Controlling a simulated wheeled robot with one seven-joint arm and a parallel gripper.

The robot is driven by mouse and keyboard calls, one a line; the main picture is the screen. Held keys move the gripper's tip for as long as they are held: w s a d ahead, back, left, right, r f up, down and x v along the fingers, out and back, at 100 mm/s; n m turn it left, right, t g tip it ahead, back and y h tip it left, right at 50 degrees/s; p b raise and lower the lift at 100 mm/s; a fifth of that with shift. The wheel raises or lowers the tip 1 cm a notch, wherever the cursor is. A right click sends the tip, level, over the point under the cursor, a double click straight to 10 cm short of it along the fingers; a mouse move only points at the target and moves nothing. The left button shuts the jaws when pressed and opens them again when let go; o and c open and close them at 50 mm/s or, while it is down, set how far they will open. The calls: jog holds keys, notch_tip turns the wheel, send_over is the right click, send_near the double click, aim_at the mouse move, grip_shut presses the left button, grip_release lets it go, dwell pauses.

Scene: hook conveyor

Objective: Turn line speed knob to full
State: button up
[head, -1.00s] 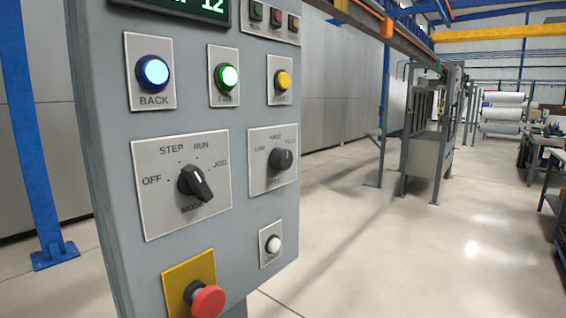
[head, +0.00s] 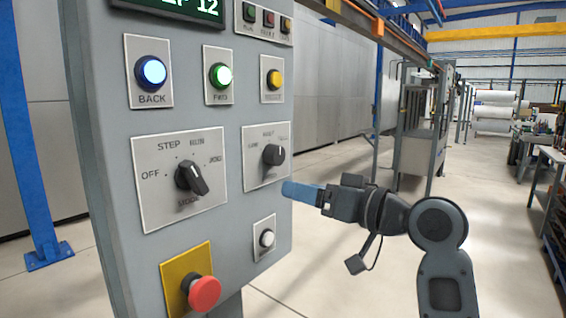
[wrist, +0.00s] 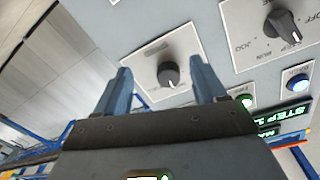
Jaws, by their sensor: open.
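The line speed knob (head: 274,154) is a dark round knob on a pale plate marked LOW and HALF, at the right of the grey control panel (head: 110,190). In the head view, my gripper (head: 290,189) is just right of and below this knob, with blue fingers, apart from it. In the wrist view, the same knob (wrist: 168,74) sits between and beyond the two spread fingers of my gripper (wrist: 164,82). The fingers are open and empty. The plate's lettering is too blurred to read the exact setting.
The mode knob (head: 190,178) is left of the speed knob. Lit blue (head: 151,72), green (head: 221,76) and yellow (head: 274,80) buttons are above. A white button (head: 267,239) and a red mushroom button (head: 203,293) are below. Open floor lies right of the panel.

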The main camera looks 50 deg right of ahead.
jog(key=n+y, duration=0.1)
send_near(280, 158)
jog(key=w, duration=0.5)
jog(key=w+p, duration=0.1)
jog(key=w, duration=0.3)
jog(key=shift+w+a+f, duration=0.1)
jog(key=shift+a+f, duration=0.1)
jog(key=c, duration=1.1)
